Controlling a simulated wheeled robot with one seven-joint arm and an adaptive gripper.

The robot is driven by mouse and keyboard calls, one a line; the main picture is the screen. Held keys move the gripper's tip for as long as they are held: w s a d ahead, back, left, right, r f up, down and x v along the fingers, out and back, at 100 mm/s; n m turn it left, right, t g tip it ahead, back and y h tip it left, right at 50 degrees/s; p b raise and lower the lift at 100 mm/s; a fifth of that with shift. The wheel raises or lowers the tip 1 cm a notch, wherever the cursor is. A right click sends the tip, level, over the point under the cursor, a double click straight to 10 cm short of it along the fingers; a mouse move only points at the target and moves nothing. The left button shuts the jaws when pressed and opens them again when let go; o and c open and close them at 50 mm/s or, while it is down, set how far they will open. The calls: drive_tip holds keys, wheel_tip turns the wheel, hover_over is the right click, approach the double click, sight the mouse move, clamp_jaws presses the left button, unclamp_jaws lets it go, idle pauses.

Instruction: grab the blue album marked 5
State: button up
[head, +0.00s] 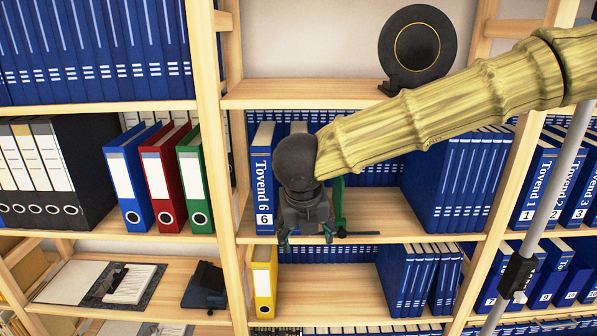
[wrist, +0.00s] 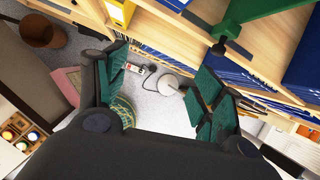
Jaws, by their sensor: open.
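My gripper (head: 306,234) is in front of the middle shelf of the centre bookcase in the head view, pointing down. In the wrist view its green-padded fingers (wrist: 163,92) are apart, with nothing between them but the distant floor. A blue album marked 6 (head: 264,178), labelled Tovend, stands upright just left of my gripper. The top of another blue album with a white label (head: 298,127) shows right of it. My gripper hides its number, so I cannot tell if it is the album marked 5. No number 5 is readable in either view.
A green stand (head: 340,203) is just right of my gripper; it also shows in the wrist view (wrist: 262,22). Blue volumes (head: 450,185) fill the shelf's right part. A yellow binder (head: 264,280) stands below. A wooden upright (head: 214,130) is left. Bare shelf (head: 385,215) lies between.

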wheel_tip(320, 180, up, 7)
drive_tip(key=s+a+m, duration=0.1)
drive_tip(key=s+m, duration=0.1)
drive_tip(key=w+f+p, duration=0.3)
drive_tip(key=w+p, duration=0.3)
drive_tip(key=w, duration=0.7)
drive_tip(key=shift+w+a+y, duration=0.2)
drive_tip(key=shift+y, duration=0.1)
drive_tip(key=shift+c, duration=0.2)
clamp_jaws()
